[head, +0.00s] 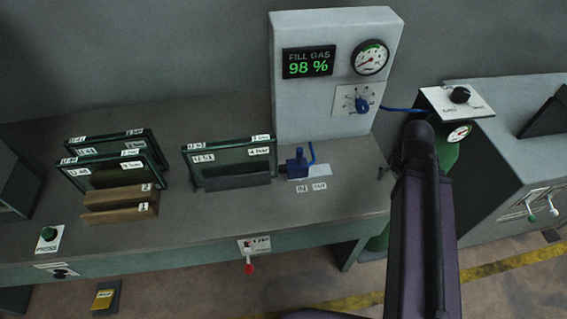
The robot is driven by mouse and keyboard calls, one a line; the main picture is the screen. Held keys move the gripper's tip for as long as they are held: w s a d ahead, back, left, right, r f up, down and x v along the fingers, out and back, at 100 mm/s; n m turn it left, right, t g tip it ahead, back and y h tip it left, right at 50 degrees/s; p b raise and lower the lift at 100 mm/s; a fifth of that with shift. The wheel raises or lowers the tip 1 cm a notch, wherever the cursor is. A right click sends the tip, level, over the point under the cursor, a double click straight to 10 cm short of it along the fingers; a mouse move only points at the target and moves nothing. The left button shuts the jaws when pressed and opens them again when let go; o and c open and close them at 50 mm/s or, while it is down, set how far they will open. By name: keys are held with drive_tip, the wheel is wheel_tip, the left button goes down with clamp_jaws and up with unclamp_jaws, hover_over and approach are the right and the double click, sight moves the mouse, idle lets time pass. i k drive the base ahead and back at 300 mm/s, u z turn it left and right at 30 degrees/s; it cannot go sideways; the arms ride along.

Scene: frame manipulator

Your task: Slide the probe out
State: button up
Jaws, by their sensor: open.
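The probe appears to be the small blue block (297,165) with a short blue tube rising at its right. It sits on the bench beside the right end of a framed glass unit (232,165), on or against a white plate (318,171). I cannot tell how far it reaches into the frame. Small IN and OUT labels (310,187) lie in front of it. My arm rises at the right of the head view, well right of the probe. I cannot make out my gripper; the arm seems to hide it.
A grey fill-gas panel (335,110) reading 98 % stands behind the probe, with a gauge and blue knob. More glass units (115,160) and brown blocks (120,205) stand left. A red-tipped lever (249,262) hangs on the bench front. The bench (225,215) is clear in front.

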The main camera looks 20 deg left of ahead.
sight(299, 168)
drive_tip(key=u, duration=0.9)
